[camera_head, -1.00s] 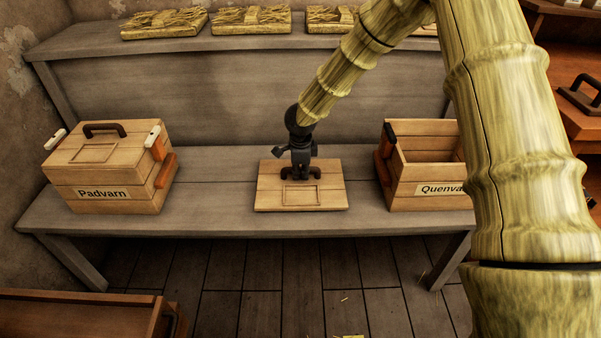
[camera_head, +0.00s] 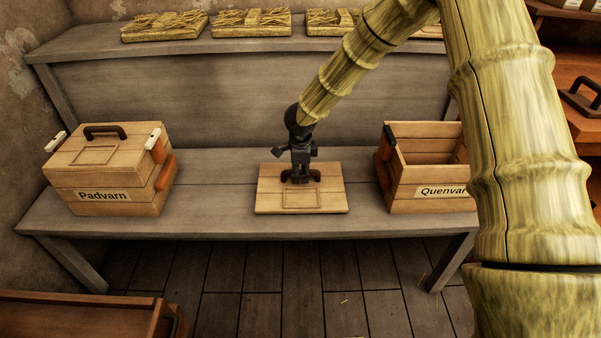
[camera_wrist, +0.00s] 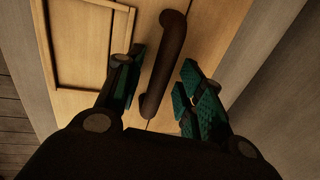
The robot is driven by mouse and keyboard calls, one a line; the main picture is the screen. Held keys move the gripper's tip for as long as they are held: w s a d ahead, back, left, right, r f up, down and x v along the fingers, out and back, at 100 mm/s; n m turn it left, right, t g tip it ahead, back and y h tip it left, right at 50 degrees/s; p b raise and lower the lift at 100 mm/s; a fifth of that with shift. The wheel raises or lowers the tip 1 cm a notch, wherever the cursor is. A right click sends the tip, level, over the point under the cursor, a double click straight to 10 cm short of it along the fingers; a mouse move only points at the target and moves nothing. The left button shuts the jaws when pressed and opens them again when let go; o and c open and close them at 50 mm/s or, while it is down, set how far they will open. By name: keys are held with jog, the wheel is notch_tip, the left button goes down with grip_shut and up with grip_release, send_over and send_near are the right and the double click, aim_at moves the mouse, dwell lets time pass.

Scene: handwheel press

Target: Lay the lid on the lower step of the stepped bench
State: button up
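The lid (camera_head: 318,200), a flat pale wooden board with a raised rectangular frame and a dark bar handle, lies flat on the lower step (camera_head: 222,205) of the grey stepped bench, between two boxes. It also shows in the wrist view (camera_wrist: 85,45). My gripper (camera_head: 300,178) is low over the lid at its handle. In the wrist view, the two fingers (camera_wrist: 163,57) are open on either side of the dark handle (camera_wrist: 160,75), with visible gaps, so it is not clamped. The head view hides much of the handle behind my gripper.
The closed Padvarn box (camera_head: 108,178) stands left on the lower step. The open, lidless Quenvarn box (camera_head: 430,190) stands right, partly hidden by my arm. Straw-topped slabs (camera_head: 252,21) lie on the upper step (camera_head: 80,44). Bare step lies on both sides of the lid.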

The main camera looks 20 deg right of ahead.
aim_at(301, 186)
notch_tip(301, 186, up, 11)
jog(key=s+p, duration=0.2)
jog(key=shift+a+f, duration=0.15)
jog(key=shift+a, duration=0.1)
dwell(0.3)
